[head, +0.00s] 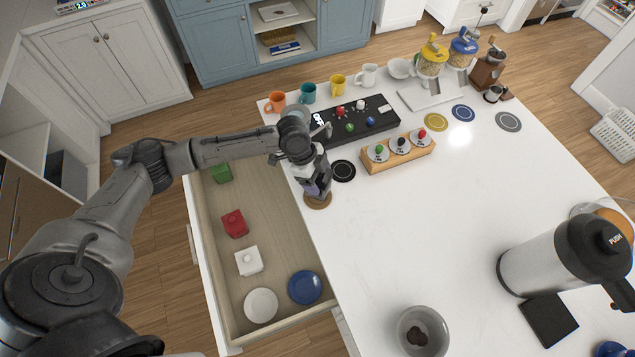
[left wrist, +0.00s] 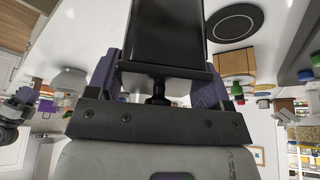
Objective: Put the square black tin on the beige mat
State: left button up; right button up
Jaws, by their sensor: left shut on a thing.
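My left gripper (head: 318,188) is shut on the square black tin (left wrist: 165,32), whose dark side fills the top middle of the left wrist view between the purple finger pads. In the head view the gripper hides most of the tin. The round beige mat (head: 318,204) lies at the left edge of the white counter, directly below the gripper in the picture. I cannot tell whether the tin touches the mat. My right gripper is not in view.
A round black mat (head: 343,171) lies right beside the gripper, near a wooden holder (head: 400,155) and a black tray (head: 375,132). The open drawer (head: 270,255) holds green, red and white square tins. The middle of the counter (head: 430,230) is clear.

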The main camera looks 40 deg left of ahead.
pick_arm(q)
jog(key=shift+f, duration=1.85)
jog(key=shift+f, duration=0.1)
jog(key=o, duration=1.1)
jog(key=shift+c, duration=0.2)
jog(key=v, duration=1.2)
jog(key=shift+d, duration=0.1)
